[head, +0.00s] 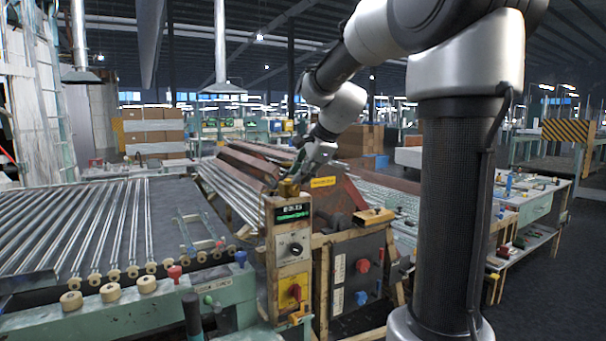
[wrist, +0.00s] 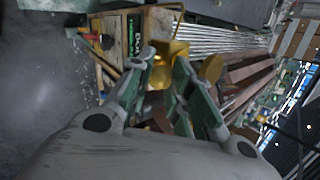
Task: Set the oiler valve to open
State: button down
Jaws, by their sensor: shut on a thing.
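The oiler valve looks like a small brass-yellow fitting (head: 288,188) on top of the narrow control box beside the rollers. In the wrist view its yellow body (wrist: 176,48) sits at the tips of my gripper (wrist: 163,66), with a thin yellow bent piece rising beyond it. The green-padded fingers are closed on the brass part, one on each side. In the head view my gripper (head: 300,170) comes down from the upper right and touches the fitting. The fingers hide part of the valve, and I cannot read its setting.
The control box (head: 292,262) below carries a green display, a black knob and a red-and-yellow switch. Glass tubes (head: 85,225) lie on rollers at the left. A rusty brown guard (head: 340,205) stands close on the right. A workbench (head: 535,205) is farther right.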

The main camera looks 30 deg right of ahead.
jog(key=c, duration=1.3)
grip_release()
jog(key=shift+o, duration=0.2)
jog(key=v, duration=1.2)
